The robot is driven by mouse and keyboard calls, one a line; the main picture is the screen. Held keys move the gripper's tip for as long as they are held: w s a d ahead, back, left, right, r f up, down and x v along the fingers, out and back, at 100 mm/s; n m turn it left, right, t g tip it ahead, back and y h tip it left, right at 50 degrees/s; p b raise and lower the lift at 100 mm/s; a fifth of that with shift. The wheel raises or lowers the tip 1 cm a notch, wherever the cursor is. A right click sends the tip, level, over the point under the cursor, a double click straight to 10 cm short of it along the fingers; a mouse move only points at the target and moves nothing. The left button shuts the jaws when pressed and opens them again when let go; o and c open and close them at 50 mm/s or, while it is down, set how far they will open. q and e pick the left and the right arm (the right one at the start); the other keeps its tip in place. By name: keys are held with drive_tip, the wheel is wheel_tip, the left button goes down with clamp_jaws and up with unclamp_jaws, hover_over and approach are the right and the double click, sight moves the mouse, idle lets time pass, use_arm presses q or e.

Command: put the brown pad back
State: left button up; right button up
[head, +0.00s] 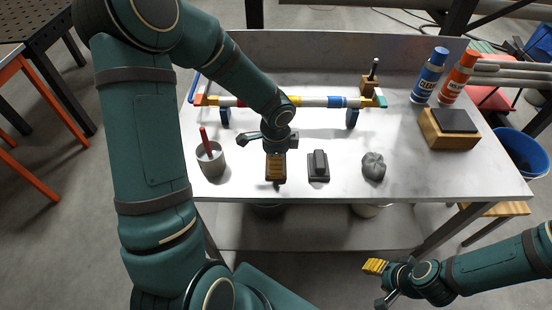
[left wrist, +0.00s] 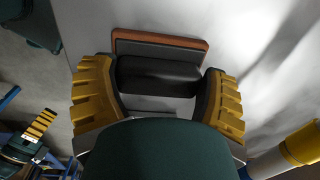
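My left gripper (head: 276,170) is over the table's front middle, pointing down. In the left wrist view, its yellow-ribbed fingers (left wrist: 160,82) stand at both ends of a black handle and appear to press on it. The handle belongs to the brown pad (left wrist: 160,38), whose brown edge shows beyond it. In the head view the gripper hides most of this pad, and I cannot tell whether it touches the table. A similar dark grey pad (head: 318,168) with a black handle lies just right. My right gripper (head: 379,284) is empty, its fingers apart, in front of the table.
A grey cup (head: 210,160) with a red-handled tool stands left. A grey lump (head: 373,167) lies right. A dark-topped wooden block (head: 449,129) and blue (head: 428,76) and red (head: 458,78) bottles stand at the right. A striped pipe (head: 318,101) on blue supports spans the back.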

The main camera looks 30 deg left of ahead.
use_arm(q)
drive_tip(key=shift+o, duration=1.2)
drive_tip(key=shift+r+p, duration=0.3)
wheel_tip(320, 180, up, 12)
drive_tip(key=p, duration=0.2)
drive_tip(key=shift+s+d+f+p, duration=0.15)
drive_tip(key=shift+s+p, duration=0.1)
drive_tip(key=shift+p, duration=0.1)
